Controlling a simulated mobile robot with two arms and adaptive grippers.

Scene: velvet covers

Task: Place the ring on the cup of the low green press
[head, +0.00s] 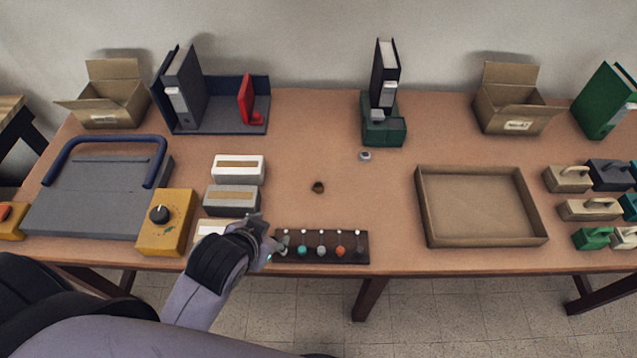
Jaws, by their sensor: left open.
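A low dark green block, apparently the green press (383,133), stands at the back middle of the table. A small light grey piece on its top may be its cup; it is too small to be sure. A small pale grey round piece (365,156) with a dark middle lies just in front of it. A small dark brown round piece (318,187) lies alone mid-table. I cannot tell which of the two is the ring. My left gripper (272,242) is open at the left end of a dark rack, its fingers partly hidden. My right gripper is out of view.
The dark rack (345,256) with several coloured knobs lies at the front edge. White and grey boxes (232,200) and a yellow dial box (177,222) stand left. A black binder (385,75) rises at the press. A shallow tray (480,205) lies right. Mid-table is mostly clear.

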